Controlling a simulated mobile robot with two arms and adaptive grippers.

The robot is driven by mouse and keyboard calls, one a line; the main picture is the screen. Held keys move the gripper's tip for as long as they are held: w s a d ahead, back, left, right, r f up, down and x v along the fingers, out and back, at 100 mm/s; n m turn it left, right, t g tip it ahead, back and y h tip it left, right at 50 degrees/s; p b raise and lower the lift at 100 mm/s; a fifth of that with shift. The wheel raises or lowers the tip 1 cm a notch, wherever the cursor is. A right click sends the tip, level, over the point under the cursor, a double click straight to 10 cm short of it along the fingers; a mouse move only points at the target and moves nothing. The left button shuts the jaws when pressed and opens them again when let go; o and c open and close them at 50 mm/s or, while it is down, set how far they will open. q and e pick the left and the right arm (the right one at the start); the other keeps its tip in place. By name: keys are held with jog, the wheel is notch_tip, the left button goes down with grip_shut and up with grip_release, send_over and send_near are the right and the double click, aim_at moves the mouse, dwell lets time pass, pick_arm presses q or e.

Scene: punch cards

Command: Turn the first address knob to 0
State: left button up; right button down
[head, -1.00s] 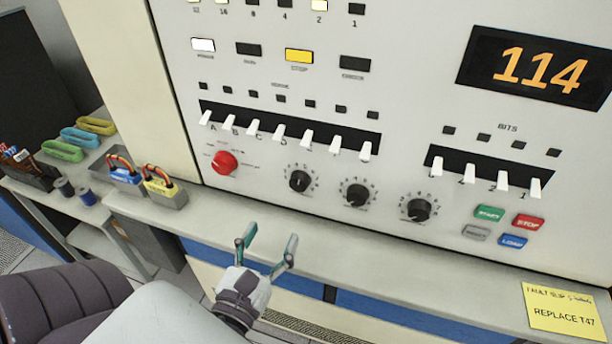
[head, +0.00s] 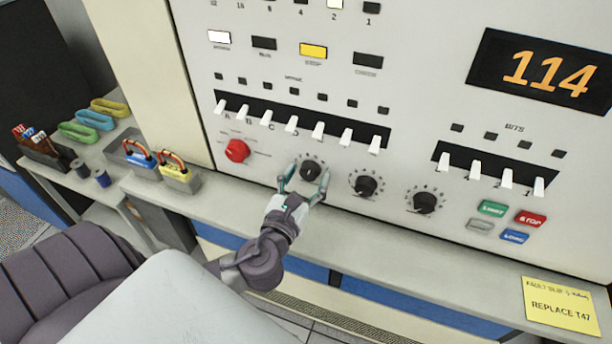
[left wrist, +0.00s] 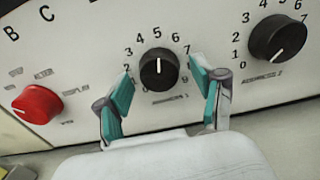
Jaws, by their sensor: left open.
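The first address knob (head: 311,170) is the leftmost of three black knobs on the cream panel. In the left wrist view the gripper (left wrist: 160,80) frames the knob with gaps on both sides and no visible contact. My right gripper is not in view.
A red knob (head: 237,150) sits to the left, and two black knobs (head: 366,186) (head: 424,202) to the right. White switches (head: 318,130) run above. A ledge (head: 400,240) juts out below. Boxes with plugs (head: 180,180) stand left; a yellow note (head: 561,305) lies right.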

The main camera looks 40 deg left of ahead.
pick_arm(q)
jog(key=shift+s, duration=0.1)
jog(key=c, duration=1.1)
jog(key=shift+c, duration=0.2)
